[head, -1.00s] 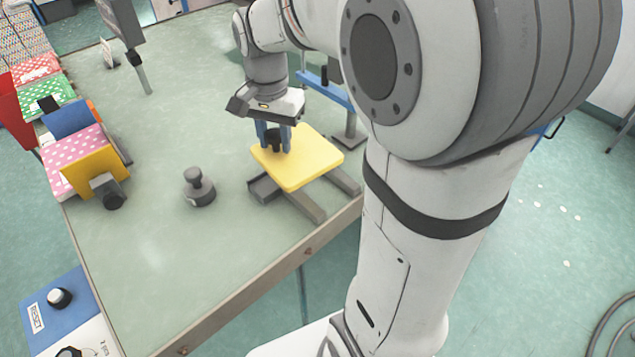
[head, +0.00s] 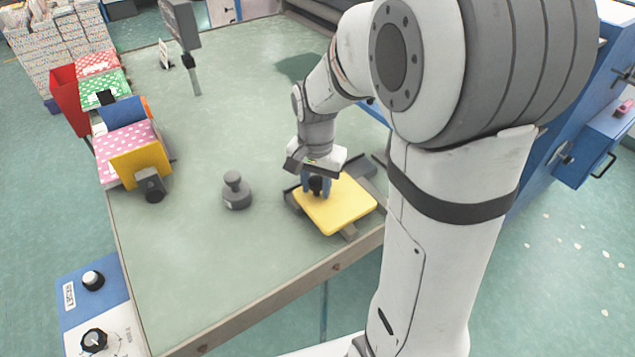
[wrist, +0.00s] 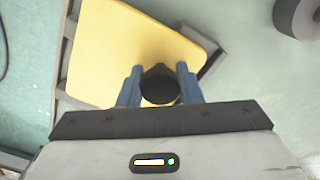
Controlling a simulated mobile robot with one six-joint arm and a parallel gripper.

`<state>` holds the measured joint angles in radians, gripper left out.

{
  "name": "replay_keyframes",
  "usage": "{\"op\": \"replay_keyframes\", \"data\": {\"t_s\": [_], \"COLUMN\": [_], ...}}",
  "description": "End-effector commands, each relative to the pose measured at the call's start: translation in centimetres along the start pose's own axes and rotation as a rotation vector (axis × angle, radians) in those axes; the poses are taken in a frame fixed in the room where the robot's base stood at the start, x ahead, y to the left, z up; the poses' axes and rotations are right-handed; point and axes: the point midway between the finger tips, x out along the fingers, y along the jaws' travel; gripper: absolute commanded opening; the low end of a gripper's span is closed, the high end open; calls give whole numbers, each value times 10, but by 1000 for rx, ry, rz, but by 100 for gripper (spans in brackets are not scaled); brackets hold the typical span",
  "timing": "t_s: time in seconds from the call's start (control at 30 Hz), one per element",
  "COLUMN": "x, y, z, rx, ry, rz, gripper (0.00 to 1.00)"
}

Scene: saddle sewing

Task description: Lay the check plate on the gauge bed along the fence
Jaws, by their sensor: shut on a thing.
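The yellow check plate (head: 340,208) lies flat over the grey gauge bed (head: 292,200) near the table's front right edge. In the wrist view the plate (wrist: 110,45) fills the upper left, with a dark round knob (wrist: 160,86) on it. My gripper (head: 317,187) is shut on this knob, with one blue finger on each side. Grey bed parts show past the plate's edges in the wrist view (wrist: 211,64). The plate hides most of the bed. I cannot tell whether the plate rests on the bed or hangs just above it, nor whether it touches the fence.
A grey knobbed weight (head: 236,190) stands left of the bed. A grey panel on a post (head: 183,30) stands at the back. The table (head: 200,260) is clear at front left.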

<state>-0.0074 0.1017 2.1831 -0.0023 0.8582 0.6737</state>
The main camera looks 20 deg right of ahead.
Motion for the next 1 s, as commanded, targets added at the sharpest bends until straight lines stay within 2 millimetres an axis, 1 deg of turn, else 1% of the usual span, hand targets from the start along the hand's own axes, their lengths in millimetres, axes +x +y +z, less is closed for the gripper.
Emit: {"op": "replay_keyframes", "data": {"t_s": [0.17, 0.2, 0.43, 0.67, 0.77, 0.87, 1.0], "x": [4, 3, 2, 2, -3, -15, -44], "y": [0, 0, 0, 0, 0, 0, 0], "z": [0, 0, 0, 0, -1, -2, -2], "rx": [1, 1, 1, 2, 2, 2, 2], "ry": [0, 0, 0, 0, 1, 4, 6], "rz": [0, 0, 0, 0, -1, -3, -5], "gripper": [3, 34, 53, 54, 54, 54, 54]}}
